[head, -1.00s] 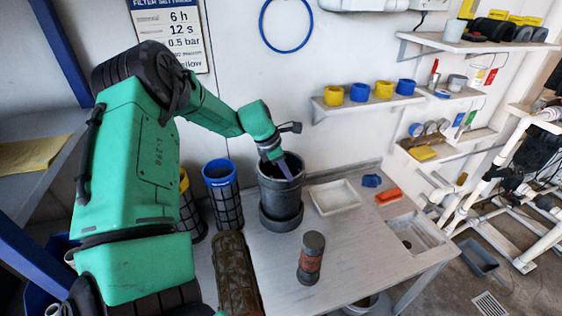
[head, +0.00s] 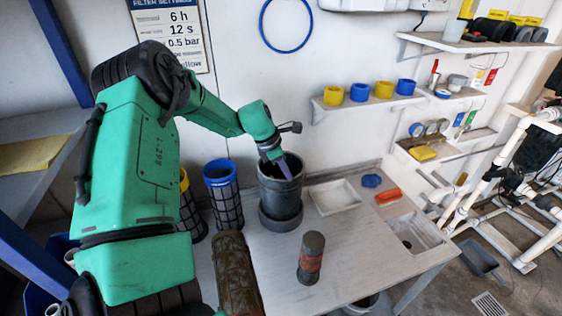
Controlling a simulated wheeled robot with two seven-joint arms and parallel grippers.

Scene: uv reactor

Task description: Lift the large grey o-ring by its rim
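A dark grey cylindrical housing (head: 281,208) stands upright on the bench with its open top up. My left gripper (head: 285,170) points down into the mouth of this housing, and its purple-grey finger shows at the opening. The fingertips are hidden or too small to tell whether they are open or shut. I cannot pick out a large grey o-ring with certainty; at the gripper I see only the housing's dark rim. My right gripper is not in view.
A blue-topped mesh filter (head: 224,190) stands left of the housing. A brown filter cartridge (head: 236,270) and a small grey-and-red cylinder (head: 311,258) are in front. A white tray (head: 336,197), a blue part (head: 371,180) and an orange part (head: 388,196) lie to the right.

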